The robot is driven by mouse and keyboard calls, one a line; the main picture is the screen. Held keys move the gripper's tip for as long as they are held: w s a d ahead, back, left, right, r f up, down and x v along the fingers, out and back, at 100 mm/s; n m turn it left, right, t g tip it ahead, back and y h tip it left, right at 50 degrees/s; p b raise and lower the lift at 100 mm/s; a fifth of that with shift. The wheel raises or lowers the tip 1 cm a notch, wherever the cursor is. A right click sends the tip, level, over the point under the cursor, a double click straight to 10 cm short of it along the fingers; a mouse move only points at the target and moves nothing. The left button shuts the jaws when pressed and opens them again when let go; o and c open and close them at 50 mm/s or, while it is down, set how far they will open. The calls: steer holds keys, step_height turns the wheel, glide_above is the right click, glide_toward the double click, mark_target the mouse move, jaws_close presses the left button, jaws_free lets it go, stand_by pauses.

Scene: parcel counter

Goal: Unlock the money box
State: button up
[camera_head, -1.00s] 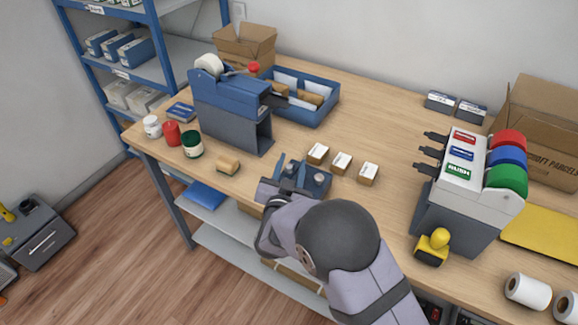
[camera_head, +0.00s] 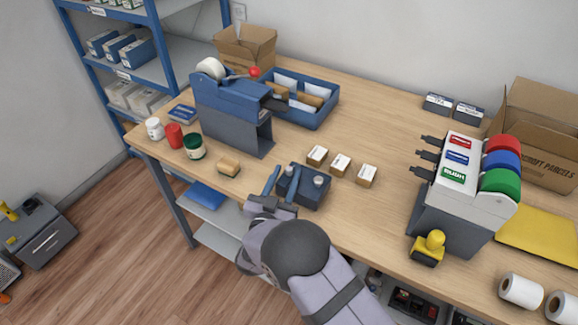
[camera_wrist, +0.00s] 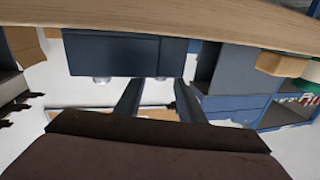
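The money box looks to be the small dark blue box (camera_head: 309,195) near the table's front edge, with silver round knobs on it. It also shows in the wrist view (camera_wrist: 105,52), where two silver knobs (camera_wrist: 101,79) stick out from it. My gripper (camera_head: 284,181) is at the box's left front side, with its two blue fingers apart. In the wrist view the fingers (camera_wrist: 157,92) are spread with nothing held between them. One fingertip is close to the right-hand knob; I cannot tell whether they touch. No key can be made out.
Several small cartons (camera_head: 340,164) lie just behind and right of the box. A small tan block (camera_head: 229,164) and a blue tape machine (camera_head: 232,110) stand to its left.

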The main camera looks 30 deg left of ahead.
mark_target(288, 171)
steer(key=shift+p+x, duration=0.35)
steer(key=shift+x, duration=1.25)
steer(key=shift+c, duration=0.6)
jaws_close()
steer(key=shift+n+y, duration=0.5)
steer(key=shift+y, duration=0.4)
steer(key=shift+o, duration=0.6)
jaws_free()
steer(key=shift+s, duration=0.15)
